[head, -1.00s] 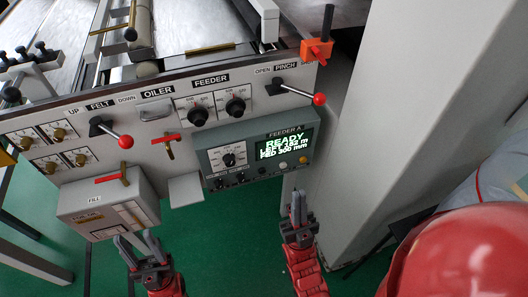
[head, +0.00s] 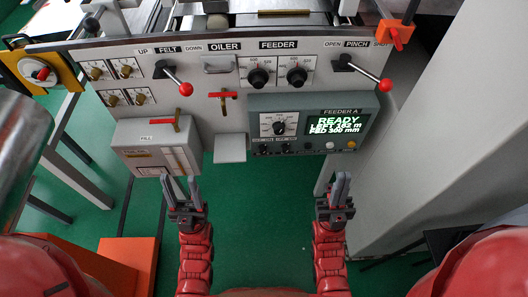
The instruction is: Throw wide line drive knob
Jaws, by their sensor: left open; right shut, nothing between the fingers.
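No label reading "line drive" is legible in the head view. A red knob (head: 40,74) on a round grey plate sits on a yellow housing (head: 66,68) at the far left. Two black knobs, the left feeder knob (head: 258,78) and the right feeder knob (head: 297,76), sit under the FEEDER label. A black dial knob (head: 279,128) is on the grey FEEDER A box (head: 350,103). My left gripper (head: 180,184) is open and empty, low in front of the fill box. My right gripper (head: 342,187) is shut and empty below the FEEDER A box. Neither touches a knob.
Red-balled levers stand out at FELT (head: 185,89) and PINCH (head: 386,86). The fill box (head: 158,145) juts forward at lower left. A metal cylinder (head: 18,140) stands at the left edge, a grey column (head: 430,165) at right. Green floor (head: 265,210) between my arms is clear.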

